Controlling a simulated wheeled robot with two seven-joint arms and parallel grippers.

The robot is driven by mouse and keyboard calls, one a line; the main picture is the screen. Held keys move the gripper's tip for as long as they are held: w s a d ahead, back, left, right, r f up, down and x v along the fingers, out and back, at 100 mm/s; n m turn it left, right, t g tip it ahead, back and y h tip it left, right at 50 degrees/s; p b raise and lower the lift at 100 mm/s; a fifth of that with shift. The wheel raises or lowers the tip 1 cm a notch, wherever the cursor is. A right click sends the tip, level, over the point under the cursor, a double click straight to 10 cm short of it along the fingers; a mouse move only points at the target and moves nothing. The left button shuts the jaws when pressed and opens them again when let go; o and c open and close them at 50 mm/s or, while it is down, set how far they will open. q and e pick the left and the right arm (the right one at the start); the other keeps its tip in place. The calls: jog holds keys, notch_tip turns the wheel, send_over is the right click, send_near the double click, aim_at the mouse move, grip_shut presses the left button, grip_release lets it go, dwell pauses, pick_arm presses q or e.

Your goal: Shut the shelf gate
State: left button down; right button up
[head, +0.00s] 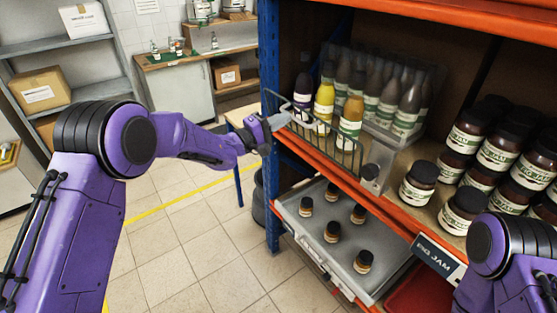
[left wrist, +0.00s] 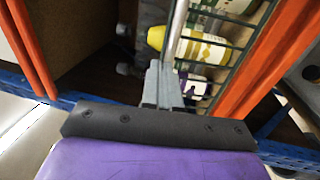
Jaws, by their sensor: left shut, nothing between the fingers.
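The shelf gate (head: 318,128) is a dark wire frame at the front of the upper shelf, before several sauce bottles. It runs nearly along the orange shelf edge; whether it is fully closed or latched I cannot tell. My left gripper (head: 279,121) is shut and empty at the gate's left end, outside the shelf. In the left wrist view, its closed fingers (left wrist: 163,68) are close against the gate's wires (left wrist: 225,45); contact is unclear. A metal bracket (head: 372,176) stands at the gate's right end. My right arm shows at the lower right, its gripper out of view.
Dark jam jars (head: 418,184) fill the shelf to the right. A grey tray (head: 300,222) with several small jars lies below. A blue upright (head: 269,60) stands beside my left gripper. The floor at left is clear.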

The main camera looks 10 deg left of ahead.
pick_arm(q)
jog(key=shift+w+d+r+p, duration=0.75)
jog(key=shift+w+d+r, duration=0.05)
jog(key=shift+w+r, duration=0.2)
jog(key=shift+w+d+f, duration=0.1)
jog(key=shift+w+f, duration=0.05)
